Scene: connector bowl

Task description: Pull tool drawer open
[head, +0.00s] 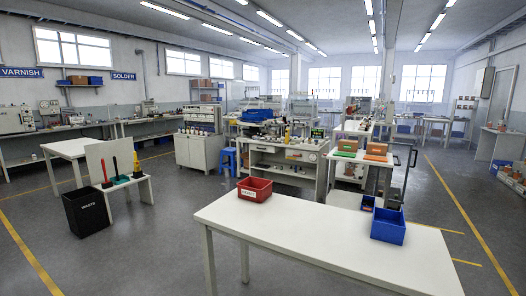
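Neither of my grippers is in the head view. No tool drawer can be made out with certainty at this distance. A cluttered white workbench (258,157) stands in the middle of the room, with small items on it and a lower shelf. A white cabinet (190,152) stands to its left, with equipment on top. Whether either has a drawer, open or shut, is too small to tell.
A white table (330,238) fills the near foreground, holding a red bin (254,189) and a blue bin (388,226). A black waste bin (86,212) and a small white stand (130,188) are at left. Floor at left is open.

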